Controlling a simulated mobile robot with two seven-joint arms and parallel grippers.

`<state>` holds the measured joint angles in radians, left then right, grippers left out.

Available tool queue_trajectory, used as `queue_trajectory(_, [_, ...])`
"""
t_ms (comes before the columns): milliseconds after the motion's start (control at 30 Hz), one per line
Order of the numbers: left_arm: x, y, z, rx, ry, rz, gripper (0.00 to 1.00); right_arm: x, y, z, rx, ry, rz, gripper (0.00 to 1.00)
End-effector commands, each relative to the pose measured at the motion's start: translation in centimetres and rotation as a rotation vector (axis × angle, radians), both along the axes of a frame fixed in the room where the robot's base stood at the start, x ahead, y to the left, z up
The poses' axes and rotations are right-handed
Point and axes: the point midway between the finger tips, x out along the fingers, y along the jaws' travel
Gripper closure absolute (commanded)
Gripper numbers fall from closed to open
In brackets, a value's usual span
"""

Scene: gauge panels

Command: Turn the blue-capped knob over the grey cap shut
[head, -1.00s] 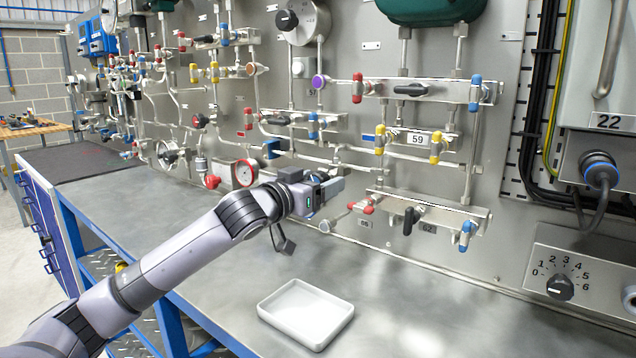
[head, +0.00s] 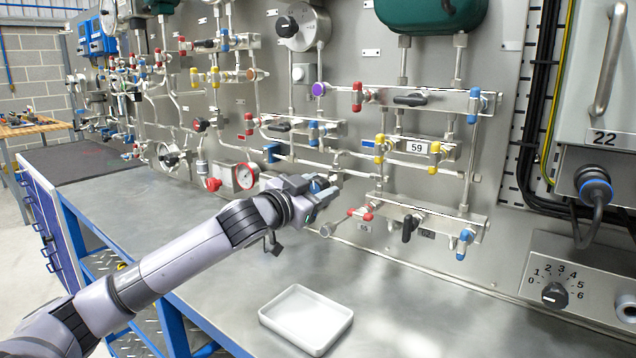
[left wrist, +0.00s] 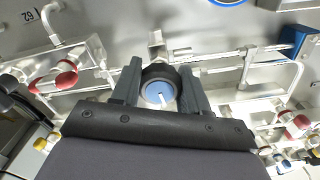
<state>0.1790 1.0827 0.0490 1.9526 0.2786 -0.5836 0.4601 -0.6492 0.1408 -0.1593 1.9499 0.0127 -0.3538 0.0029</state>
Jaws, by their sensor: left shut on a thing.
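The blue-capped knob (left wrist: 158,92) shows in the left wrist view as a dark round body with a blue face and a white pointer line. It sits between the two fingers of my left gripper (left wrist: 160,88), which is shut on it. In the head view my left gripper (head: 328,188) is at the panel, left of the lower valve row, and largely hides the knob. A grey cap (head: 326,230) at a pipe end shows just below the gripper in the head view. My right gripper is not in view.
A white tray (head: 306,318) lies on the metal bench (head: 420,310), which is otherwise clear there. Red-handled fittings (head: 362,213) and a black-handled valve (head: 409,226) stick out right of my gripper.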

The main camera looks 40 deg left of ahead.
Motion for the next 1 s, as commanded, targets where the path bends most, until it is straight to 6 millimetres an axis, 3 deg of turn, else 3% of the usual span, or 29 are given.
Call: queue_trajectory(1000, [0.0, 0.1, 0.2, 0.963, 0.111, -0.003, 0.86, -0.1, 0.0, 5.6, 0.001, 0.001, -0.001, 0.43])
